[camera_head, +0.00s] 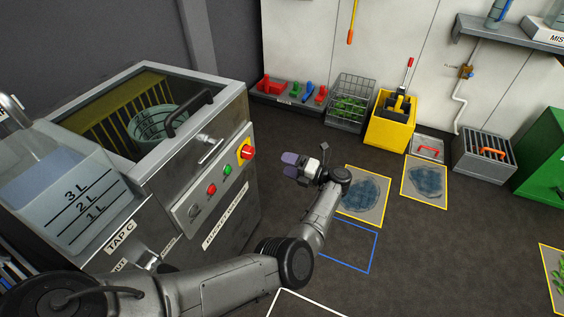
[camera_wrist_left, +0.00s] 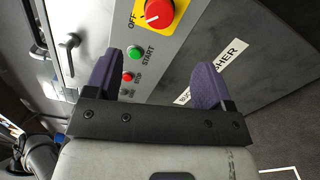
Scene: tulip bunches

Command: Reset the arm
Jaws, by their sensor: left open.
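My left gripper (camera_head: 291,164) has purple fingers and stands in the air to the right of the washer's control panel. In the left wrist view my left gripper (camera_wrist_left: 156,70) is open with nothing between its fingers. The fingers point at the panel with the red OFF knob (camera_wrist_left: 159,12), the green START button (camera_wrist_left: 134,53) and a red button (camera_wrist_left: 127,77). The gripper looks apart from them. My left arm reaches in from the lower left. My right gripper is not in view.
The metal washer (camera_head: 230,222) stands at the left with a ribbed bucket (camera_head: 158,122) inside. A blue floor outline (camera_head: 376,252) lies beside my arm. A wire basket (camera_head: 350,91), a yellow bin (camera_head: 392,125) and a caged box (camera_head: 484,157) line the wall.

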